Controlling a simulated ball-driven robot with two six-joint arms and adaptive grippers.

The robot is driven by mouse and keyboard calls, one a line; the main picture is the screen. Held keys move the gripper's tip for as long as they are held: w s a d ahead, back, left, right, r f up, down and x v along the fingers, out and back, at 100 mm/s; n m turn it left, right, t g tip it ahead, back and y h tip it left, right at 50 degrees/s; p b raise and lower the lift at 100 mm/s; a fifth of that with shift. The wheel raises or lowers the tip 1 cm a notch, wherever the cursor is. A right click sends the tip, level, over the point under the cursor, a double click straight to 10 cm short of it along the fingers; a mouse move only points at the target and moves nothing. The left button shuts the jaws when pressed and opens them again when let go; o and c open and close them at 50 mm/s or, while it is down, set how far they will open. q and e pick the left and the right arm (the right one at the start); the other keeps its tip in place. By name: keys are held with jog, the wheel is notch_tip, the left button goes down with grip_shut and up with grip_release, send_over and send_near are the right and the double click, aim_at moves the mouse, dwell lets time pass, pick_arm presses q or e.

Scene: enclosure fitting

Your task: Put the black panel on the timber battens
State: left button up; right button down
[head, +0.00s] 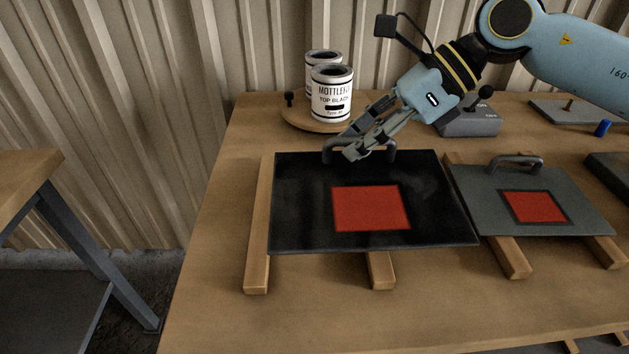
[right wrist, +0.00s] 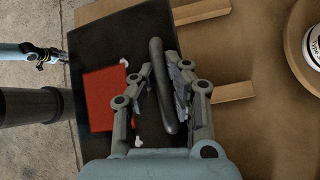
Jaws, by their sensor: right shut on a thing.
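The black panel (head: 300,215), with a red square (head: 370,208) set in it, is over the timber battens. The left batten (head: 257,235) shows along the panel's left side, and a second batten (head: 381,270) shows its near end under the front edge. I cannot tell whether the panel touches them. My right gripper (head: 350,148) is shut on the panel's dark handle (right wrist: 157,75) near its far edge. In the right wrist view both battens (right wrist: 200,12) extend past the panel's far edge. My left gripper (right wrist: 48,56) shows small there; its jaws are unclear.
A grey panel (head: 480,205) with its own red square and handle lies on battens at right, close to the black panel. Paint cans (head: 331,95) stand on a round board (head: 297,118) behind. A grey box with a joystick (head: 470,122) is back right. The table's front left is clear.

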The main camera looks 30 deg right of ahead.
aim_at(314, 152)
jog(key=w+a+f, duration=0.1)
jog(key=w, duration=0.1)
jog(key=w+a+f, duration=0.1)
jog(key=w, duration=0.1)
jog(key=w+a+f, duration=0.1)
jog(key=w+f, duration=0.1)
jog(key=shift+a, duration=0.35)
jog(key=shift+f+p, duration=0.4)
jog(key=shift+f, duration=1.65)
jog(key=c, duration=1.4)
grip_release()
jog(key=shift+d, duration=0.1)
jog(key=v, duration=1.2)
jog(key=shift+b, duration=0.3)
jog(key=shift+s, duration=0.1)
